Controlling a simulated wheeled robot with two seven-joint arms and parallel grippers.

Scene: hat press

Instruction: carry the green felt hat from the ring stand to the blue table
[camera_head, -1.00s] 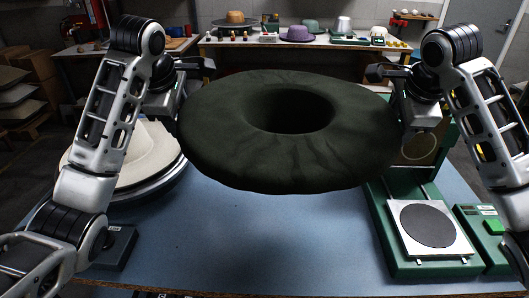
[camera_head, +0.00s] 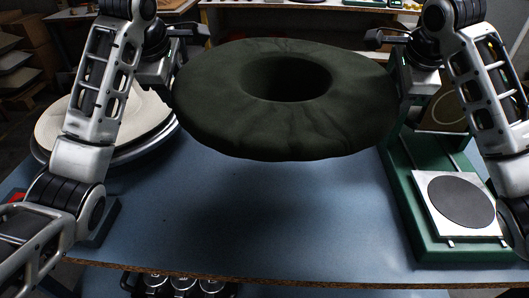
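The dark green felt hat (camera_head: 285,125) is held up in the air above the blue table (camera_head: 260,225), with its hollow crown opening facing up. Its shadow falls on the table below it. My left gripper (camera_head: 176,85) is at the hat's left brim edge and my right gripper (camera_head: 396,88) is at its right brim edge. The brim hides the fingertips of both, but the hat hangs between them with nothing else under it. The ring stand cannot be made out for certain.
A cream felt piece (camera_head: 95,115) lies on a round metal-rimmed base at the left of the table. A green press (camera_head: 420,225) with a dark round plate (camera_head: 460,202) stands at the right. The table's front middle is clear up to its front edge (camera_head: 270,280).

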